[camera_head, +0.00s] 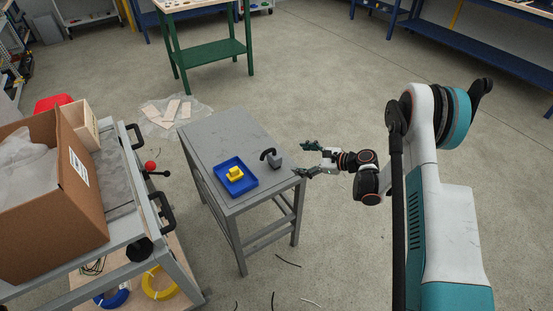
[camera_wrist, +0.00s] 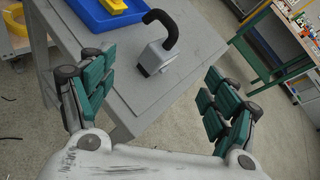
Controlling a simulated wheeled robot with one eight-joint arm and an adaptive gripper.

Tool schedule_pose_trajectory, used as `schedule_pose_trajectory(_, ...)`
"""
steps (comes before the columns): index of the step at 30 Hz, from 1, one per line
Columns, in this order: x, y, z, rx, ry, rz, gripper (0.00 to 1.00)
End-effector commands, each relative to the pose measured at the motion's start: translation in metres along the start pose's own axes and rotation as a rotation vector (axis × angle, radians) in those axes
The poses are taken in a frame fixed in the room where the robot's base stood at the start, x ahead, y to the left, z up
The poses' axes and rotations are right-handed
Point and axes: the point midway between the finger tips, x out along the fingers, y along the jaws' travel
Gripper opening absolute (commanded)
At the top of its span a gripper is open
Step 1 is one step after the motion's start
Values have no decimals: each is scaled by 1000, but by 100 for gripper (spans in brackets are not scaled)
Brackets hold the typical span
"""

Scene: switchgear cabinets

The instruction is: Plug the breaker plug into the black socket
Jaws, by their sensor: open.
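In the wrist view, the block (camera_wrist: 153,58) shows between and beyond my fingers, apart from both. My gripper (camera_head: 302,158) is open and empty just off the table's right edge, its teal-padded fingers spread and facing the block. The fingers (camera_wrist: 157,75) also show in the wrist view. I cannot make out a black socket in either view.
A blue tray (camera_head: 222,186) holding a yellow piece (camera_head: 235,174) is left of the block. A cart with a cardboard box (camera_head: 60,200) stands at the left. A green table (camera_head: 205,55) is behind.

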Motion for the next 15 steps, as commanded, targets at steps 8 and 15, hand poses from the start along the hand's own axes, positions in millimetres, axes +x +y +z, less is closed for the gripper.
schedule_pose_trajectory(8,51,1,-1,-3,0,3,80)
schedule_pose_trajectory(15,79,0,0,-2,1,2,80)
